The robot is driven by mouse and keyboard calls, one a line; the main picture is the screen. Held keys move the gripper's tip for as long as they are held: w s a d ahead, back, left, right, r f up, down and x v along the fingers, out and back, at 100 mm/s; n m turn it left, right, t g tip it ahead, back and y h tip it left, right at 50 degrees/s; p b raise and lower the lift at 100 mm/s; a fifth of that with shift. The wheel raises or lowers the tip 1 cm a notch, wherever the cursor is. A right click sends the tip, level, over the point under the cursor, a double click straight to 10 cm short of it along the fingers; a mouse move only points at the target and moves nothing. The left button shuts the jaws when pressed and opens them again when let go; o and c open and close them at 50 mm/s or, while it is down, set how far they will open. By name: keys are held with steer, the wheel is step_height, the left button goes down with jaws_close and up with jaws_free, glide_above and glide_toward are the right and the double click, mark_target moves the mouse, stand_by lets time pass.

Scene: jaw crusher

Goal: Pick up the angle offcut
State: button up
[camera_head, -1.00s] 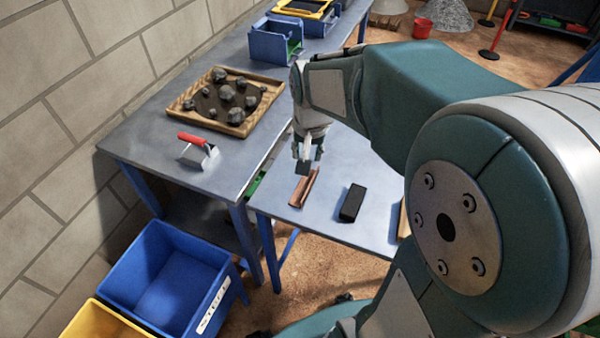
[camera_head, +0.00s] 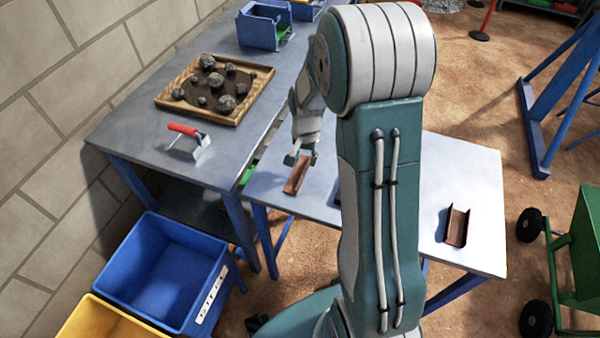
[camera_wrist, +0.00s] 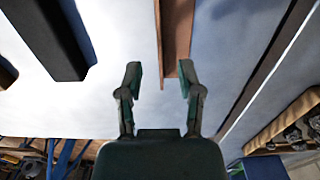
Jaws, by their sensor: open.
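The angle offcut (camera_head: 297,177), a rusty brown strip with a raised side, lies on the light grey table near its left edge. In the wrist view the offcut (camera_wrist: 176,40) runs from the top edge down toward my jaws, right of their midline. My gripper (camera_head: 301,160) is at the far end of the offcut in the head view.
A second rusty piece, channel-like (camera_head: 456,227), lies on the table's right part. A black block (camera_wrist: 48,38) lies left of the offcut in the wrist view. A blue bin (camera_head: 165,275) stands below.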

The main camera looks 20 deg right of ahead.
mark_target(305, 169)
step_height(305, 169, down, 5)
steer(key=shift+r, duration=0.1)
jaws_close()
stand_by(0.4)
